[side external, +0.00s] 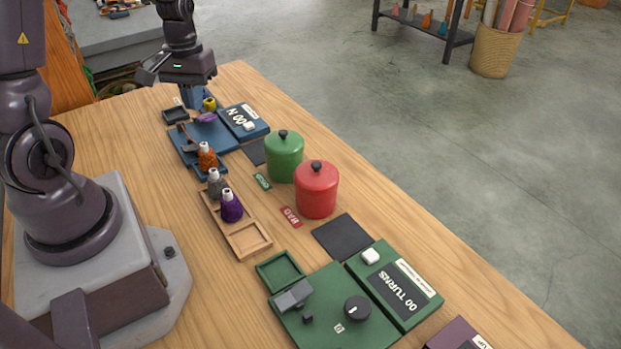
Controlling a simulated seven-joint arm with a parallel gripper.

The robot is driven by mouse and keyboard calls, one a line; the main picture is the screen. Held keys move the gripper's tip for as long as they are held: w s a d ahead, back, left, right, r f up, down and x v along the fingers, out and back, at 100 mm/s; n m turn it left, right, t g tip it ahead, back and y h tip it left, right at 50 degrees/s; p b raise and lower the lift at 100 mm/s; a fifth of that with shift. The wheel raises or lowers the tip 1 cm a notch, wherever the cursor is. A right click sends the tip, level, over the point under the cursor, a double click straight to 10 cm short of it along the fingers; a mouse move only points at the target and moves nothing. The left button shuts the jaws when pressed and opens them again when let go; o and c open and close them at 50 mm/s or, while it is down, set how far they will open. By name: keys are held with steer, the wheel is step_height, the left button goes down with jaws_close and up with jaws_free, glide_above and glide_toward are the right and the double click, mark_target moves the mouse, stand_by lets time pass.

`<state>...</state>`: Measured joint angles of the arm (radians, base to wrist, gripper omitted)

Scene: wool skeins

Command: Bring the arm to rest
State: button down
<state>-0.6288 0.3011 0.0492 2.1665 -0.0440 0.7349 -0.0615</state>
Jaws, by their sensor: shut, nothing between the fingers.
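My arm reaches over the far left end of the wooden table (120,140), and its end, my gripper (187,80), hangs above the blue equipment there. It is shut and holds nothing; its fingertips are hard to make out at this size. A blue block (192,97) shows just below it, and I cannot tell whether they touch. A small yellow skein (209,104) and a purple piece (206,117) lie close by on the blue board (213,133).
An orange skein (207,156), a grey one (216,183) and a purple one (231,206) stand in a row; the last two are on a wooden tray (238,229). Green (284,160) and red (317,190) lidded pots stand mid-table. A green board (335,310) lies in front.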

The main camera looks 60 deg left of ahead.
steer(key=s+d+r+m+t, duration=0.2)
steer(key=d+r+m+t, duration=0.1)
steer(key=d+r, duration=0.5)
steer(key=s+d+r+m+t, duration=0.3)
steer(key=d+r+m, duration=0.2)
steer(key=d+r, duration=0.4)
steer(key=shift+d+m+y, duration=0.3)
steer(key=shift+d+m, duration=0.1)
steer(key=shift+d, duration=0.75)
